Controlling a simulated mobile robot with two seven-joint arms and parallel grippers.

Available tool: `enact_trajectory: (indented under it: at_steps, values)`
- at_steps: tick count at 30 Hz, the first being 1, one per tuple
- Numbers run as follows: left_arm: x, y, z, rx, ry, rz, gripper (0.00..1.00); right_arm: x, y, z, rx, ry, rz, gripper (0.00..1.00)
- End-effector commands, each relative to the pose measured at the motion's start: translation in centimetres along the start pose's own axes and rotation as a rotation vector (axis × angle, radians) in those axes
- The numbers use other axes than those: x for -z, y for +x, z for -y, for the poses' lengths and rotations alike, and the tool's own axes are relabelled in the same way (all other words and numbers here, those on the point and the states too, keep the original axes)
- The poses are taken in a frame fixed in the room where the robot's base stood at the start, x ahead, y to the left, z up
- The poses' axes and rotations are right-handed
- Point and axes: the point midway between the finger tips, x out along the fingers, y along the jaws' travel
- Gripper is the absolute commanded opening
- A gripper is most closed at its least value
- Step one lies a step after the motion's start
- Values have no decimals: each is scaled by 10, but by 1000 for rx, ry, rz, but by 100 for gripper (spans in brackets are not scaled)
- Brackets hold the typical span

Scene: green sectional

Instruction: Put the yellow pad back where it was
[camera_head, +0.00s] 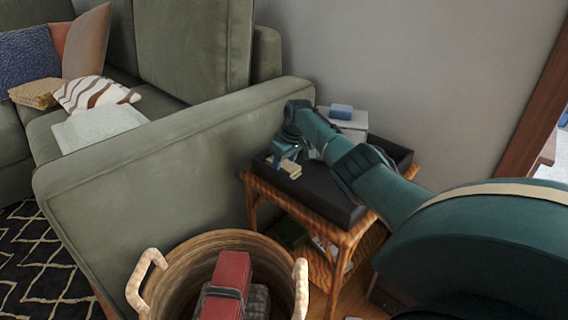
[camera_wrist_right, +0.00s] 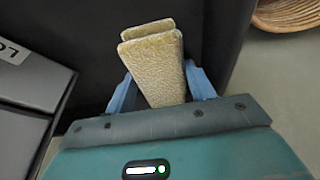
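The yellow pad (camera_head: 291,168) is a small pale yellow block at the left end of the black tray (camera_head: 335,205) on the wooden side table. In the right wrist view the pad (camera_wrist_right: 155,70) has a rough, textured face and sits between the two blue fingers, which meet its sides. My right gripper (camera_head: 286,155) is shut on it, pointing down over the tray's left part. I cannot tell whether the pad touches the tray floor. My left gripper is not in view.
A grey box (camera_head: 350,124) with a blue item (camera_head: 341,111) on it stands at the tray's back. The green sofa arm (camera_head: 180,160) borders the table on the left. A wicker basket (camera_head: 184,268) holding a red item (camera_head: 228,285) stands in front.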

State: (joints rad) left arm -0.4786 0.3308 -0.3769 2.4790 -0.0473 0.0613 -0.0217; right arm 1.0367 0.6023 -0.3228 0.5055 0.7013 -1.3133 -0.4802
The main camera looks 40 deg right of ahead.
Motion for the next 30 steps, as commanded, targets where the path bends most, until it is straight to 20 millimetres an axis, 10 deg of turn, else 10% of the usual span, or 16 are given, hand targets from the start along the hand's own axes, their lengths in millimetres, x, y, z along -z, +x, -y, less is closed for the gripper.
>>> enact_trajectory:
  at_steps: [14, 30]
  values:
    - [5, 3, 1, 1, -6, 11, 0, 2, -11, 0, 0, -1, 0, 63]
    - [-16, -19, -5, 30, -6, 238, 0, 2, -111, 0, 0, -1, 0, 63]
